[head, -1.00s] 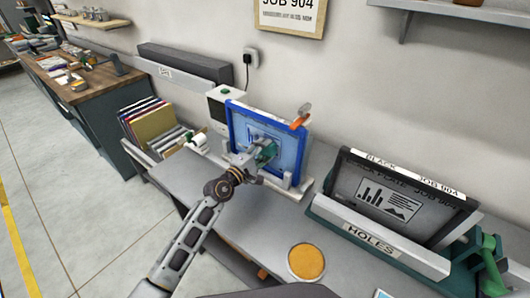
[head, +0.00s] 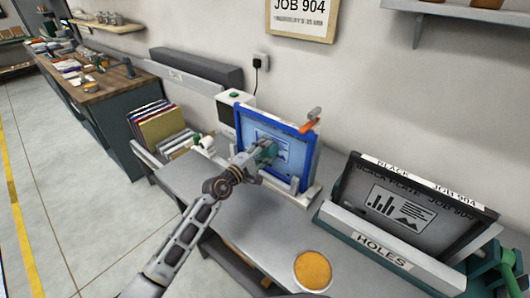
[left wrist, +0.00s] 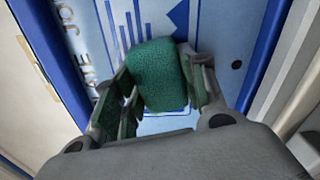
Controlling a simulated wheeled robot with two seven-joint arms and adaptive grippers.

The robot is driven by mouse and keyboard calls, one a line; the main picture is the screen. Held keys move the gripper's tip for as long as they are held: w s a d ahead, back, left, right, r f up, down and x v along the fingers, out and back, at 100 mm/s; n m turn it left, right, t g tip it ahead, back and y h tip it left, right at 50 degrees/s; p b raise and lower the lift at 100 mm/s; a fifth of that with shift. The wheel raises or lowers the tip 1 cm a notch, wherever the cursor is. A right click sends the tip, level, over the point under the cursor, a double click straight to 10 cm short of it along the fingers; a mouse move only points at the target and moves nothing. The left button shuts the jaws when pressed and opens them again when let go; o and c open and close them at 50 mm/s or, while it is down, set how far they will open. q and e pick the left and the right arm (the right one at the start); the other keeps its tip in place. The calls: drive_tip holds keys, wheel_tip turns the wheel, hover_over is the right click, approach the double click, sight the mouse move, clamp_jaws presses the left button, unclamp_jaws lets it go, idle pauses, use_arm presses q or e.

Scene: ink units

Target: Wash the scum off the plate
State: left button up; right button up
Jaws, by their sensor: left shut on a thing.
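The blue-framed plate (head: 297,161) stands upright in a white holder at the back of the grey bench. My left gripper (head: 262,154) is in front of the plate, shut on a green sponge (left wrist: 158,75). The sponge is at the plate face; I cannot tell whether it presses on it. The gripper and sponge hide part of the printed picture. No scum can be made out clearly. My right gripper is not in view.
A black plate (head: 400,205) stands in a rack labelled HOLES (head: 385,253) at the right. A round orange-filled dish (head: 313,270) sits at the bench front. An orange-handled clamp (head: 308,126) is at the plate's top corner. Coloured folders (head: 156,122) stand at the left.

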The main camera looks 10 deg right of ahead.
sight(256, 136)
use_arm(q)
drive_tip(key=shift+w+a+f+b, duration=0.1)
drive_tip(key=shift+w+a+b, duration=0.85)
drive_tip(key=shift+b, duration=0.1)
drive_tip(key=shift+w+a, duration=0.2)
drive_tip(key=shift+w, duration=0.05)
drive_tip(key=shift+w+a+b, duration=0.1)
drive_tip(key=shift+a+b, duration=0.05)
drive_tip(key=shift+b, duration=0.2)
drive_tip(key=shift+w+a+b, duration=1.15)
drive_tip(key=shift+b, duration=0.35)
drive_tip(key=shift+r, duration=0.2)
drive_tip(key=shift+r+p, duration=0.65)
